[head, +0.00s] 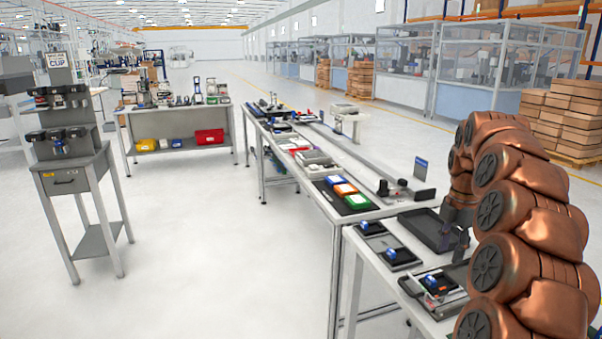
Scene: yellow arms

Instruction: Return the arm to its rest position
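My copper-coloured arm fills the right side of the head view, rising from the bottom edge and bending over at the top. Its end points down at the near table. My gripper (459,238) is a small dark shape below the last copper link, in front of or over a dark tray (428,230). Its fingers are too small and dark against the tray to tell whether they are open or shut. I cannot tell whether anything is in it.
A near white table (377,262) holds black trays with blue items. A longer table (283,150) behind carries coloured boxes and a rail. A grey stand (75,165) is at left, a bench (180,106) at back. Stacked cartons (570,110) stand right. The floor between is clear.

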